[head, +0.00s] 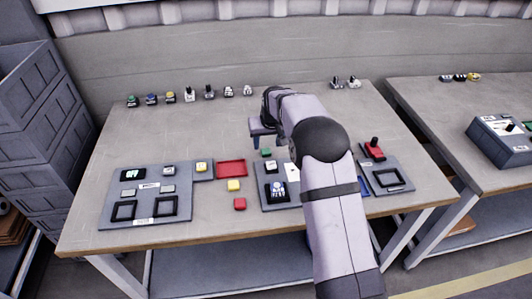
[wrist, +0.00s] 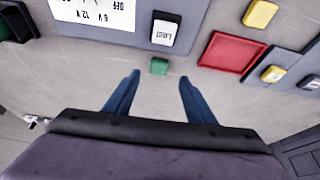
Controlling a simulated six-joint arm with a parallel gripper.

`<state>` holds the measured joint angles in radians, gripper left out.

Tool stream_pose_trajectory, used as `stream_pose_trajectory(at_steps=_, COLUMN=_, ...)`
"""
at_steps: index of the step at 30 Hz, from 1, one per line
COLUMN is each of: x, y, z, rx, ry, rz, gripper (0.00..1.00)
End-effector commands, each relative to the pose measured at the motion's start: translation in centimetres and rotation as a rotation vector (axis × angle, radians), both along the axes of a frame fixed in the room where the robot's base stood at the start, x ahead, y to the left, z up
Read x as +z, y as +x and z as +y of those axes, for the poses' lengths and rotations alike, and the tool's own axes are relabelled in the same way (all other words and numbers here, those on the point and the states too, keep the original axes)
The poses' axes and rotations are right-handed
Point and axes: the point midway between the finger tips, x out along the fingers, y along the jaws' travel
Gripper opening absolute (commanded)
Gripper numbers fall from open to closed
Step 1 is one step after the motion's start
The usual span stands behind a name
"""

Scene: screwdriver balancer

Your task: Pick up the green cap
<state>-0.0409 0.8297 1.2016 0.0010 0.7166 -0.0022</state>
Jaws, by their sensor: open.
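The green cap (head: 266,152) is a small green block on the table, just behind the middle panel in the head view. In the wrist view the green cap (wrist: 159,66) lies on the bare tabletop, close to the panel edge. My gripper (wrist: 158,76) is open, its two blue fingers apart with the cap beyond the gap between their tips, slightly nearer the left finger. The cap is not held. In the head view my gripper (head: 263,136) is above the table behind the cap and partly hidden by my arm.
A red tray (head: 231,169) lies left of the cap. A yellow cap (head: 234,185) and a red cap (head: 240,204) lie in front of it. A switch marked "Load" (wrist: 166,30) is on the panel by the cap. Several small parts stand along the table's back edge.

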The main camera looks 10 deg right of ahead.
Motion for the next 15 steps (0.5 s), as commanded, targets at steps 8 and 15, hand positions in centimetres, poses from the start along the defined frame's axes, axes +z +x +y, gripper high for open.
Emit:
stream_pose_trajectory(at_steps=8, x=-1.2, y=0.5, z=0.0, rx=0.000, ry=0.000, rz=0.001, gripper=0.50)
stream_pose_trajectory(at_steps=15, x=-2.3, y=1.0, z=-0.1, rx=0.000, ry=0.000, rz=0.004, gripper=0.50)
